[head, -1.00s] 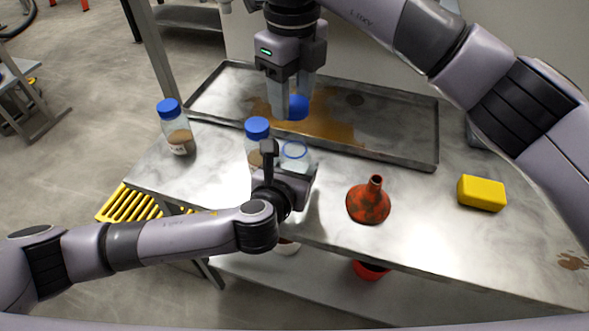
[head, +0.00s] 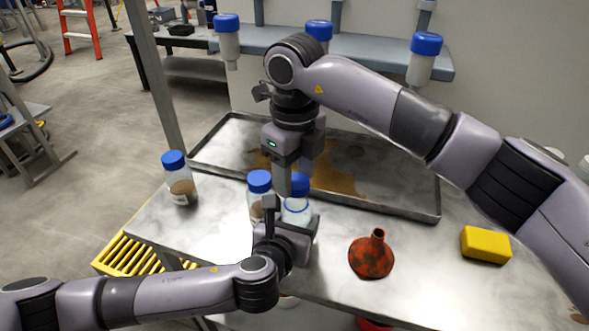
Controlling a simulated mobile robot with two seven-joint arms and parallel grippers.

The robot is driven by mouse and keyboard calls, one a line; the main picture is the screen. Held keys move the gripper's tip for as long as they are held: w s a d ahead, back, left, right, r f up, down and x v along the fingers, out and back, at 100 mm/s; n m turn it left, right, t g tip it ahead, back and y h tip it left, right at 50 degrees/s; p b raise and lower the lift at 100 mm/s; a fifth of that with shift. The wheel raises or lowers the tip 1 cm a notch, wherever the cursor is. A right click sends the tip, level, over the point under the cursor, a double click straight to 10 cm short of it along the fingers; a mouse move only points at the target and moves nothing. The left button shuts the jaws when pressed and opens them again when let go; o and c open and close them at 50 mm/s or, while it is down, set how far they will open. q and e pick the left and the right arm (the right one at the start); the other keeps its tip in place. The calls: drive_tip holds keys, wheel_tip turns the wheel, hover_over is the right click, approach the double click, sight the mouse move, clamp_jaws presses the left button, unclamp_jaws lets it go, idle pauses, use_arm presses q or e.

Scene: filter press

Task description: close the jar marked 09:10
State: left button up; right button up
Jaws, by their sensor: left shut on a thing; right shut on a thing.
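An open clear jar (head: 297,213) with a blue ring at its neck stands near the table's front, shut in my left gripper (head: 286,218). My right gripper (head: 290,178) points down and is shut on a blue cap (head: 299,185). The cap is just above or behind the jar's mouth; I cannot tell whether they touch. A blue-capped jar (head: 259,182) with brown contents stands directly left of the open jar, partly hidden by my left gripper. Another blue-capped jar (head: 180,188) with brown contents stands at the table's left. The time marks are not readable.
A stained metal tray (head: 405,207) lies behind the jars. A rusty red funnel (head: 371,257) and a yellow block (head: 486,245) are to the right on the table (head: 330,280). Blue-topped bottles (head: 424,58) hang at the blue-grey shelf (head: 372,50) behind.

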drive_tip(key=shift+f, duration=0.85)
drive_tip(key=shift+f, duration=0.55)
